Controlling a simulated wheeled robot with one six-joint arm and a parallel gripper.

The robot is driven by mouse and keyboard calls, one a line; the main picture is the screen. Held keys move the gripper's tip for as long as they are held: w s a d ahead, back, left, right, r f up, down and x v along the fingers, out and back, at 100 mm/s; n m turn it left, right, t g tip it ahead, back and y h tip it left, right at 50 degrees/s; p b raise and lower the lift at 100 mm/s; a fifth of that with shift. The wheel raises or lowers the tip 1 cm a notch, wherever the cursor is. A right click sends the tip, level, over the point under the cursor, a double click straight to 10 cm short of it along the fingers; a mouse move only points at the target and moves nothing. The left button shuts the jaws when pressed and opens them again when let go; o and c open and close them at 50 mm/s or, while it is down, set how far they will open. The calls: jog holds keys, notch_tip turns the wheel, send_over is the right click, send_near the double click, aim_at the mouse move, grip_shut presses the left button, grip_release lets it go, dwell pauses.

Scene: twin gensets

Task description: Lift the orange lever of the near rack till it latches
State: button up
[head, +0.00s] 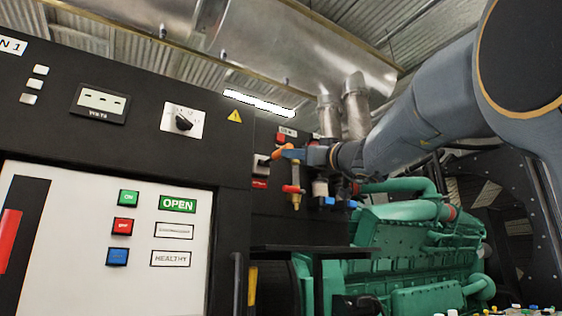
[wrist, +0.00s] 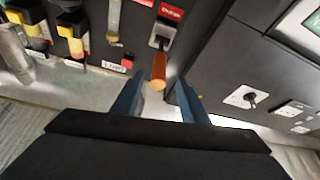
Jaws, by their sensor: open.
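The orange lever (head: 283,151) sticks out from a dark rack panel in the middle of the head view. In the wrist view the orange lever (wrist: 158,71) points toward the camera from a pale switch plate (wrist: 161,37) below a red label. My gripper (wrist: 157,92) is open, with one blue-grey finger on each side of the lever's free end. I cannot tell whether either finger touches it. In the head view my gripper (head: 302,155) is beside the lever and partly hides the panel behind it.
A black cabinet (head: 145,70) with a white door (head: 60,240) stands close at the left. Several yellow and black parts (wrist: 70,22) are left in the wrist view. A green engine (head: 410,250) stands at the right.

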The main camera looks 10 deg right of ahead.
aim_at(276, 156)
jog(key=shift+p+x, duration=2.3)
jog(key=shift+x, duration=1.55)
jog(key=shift+r, duration=0.1)
jog(key=shift+s, duration=0.1)
grip_shut()
